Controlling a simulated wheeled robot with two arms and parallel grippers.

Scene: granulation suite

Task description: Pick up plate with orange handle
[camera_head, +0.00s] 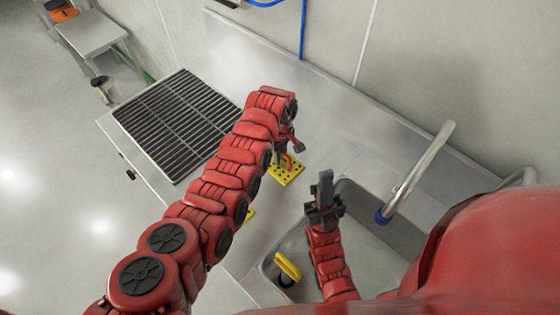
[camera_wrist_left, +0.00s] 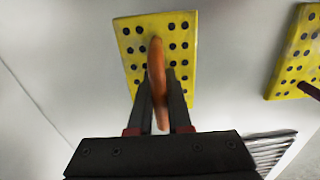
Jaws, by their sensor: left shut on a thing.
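A yellow plate with dark holes (camera_head: 287,176) lies on the steel counter, partly hidden by my left gripper (camera_head: 291,152). In the left wrist view the same plate (camera_wrist_left: 128,40) has an upright orange handle (camera_wrist_left: 156,60). The two fingers of my left gripper (camera_wrist_left: 158,78) are on either side of this handle and shut on it. I cannot tell whether the plate is clear of the counter. My right gripper (camera_head: 325,186) points upward over the sink's edge, with nothing visible in it; its finger gap cannot be made out.
A second yellow plate (camera_wrist_left: 296,50) with a dark red handle is at the right of the left wrist view. The sink (camera_head: 385,235) holds a yellow object (camera_head: 287,266). A tap (camera_head: 420,172) stands beyond it. A dark grate (camera_head: 178,122) covers the counter's left part.

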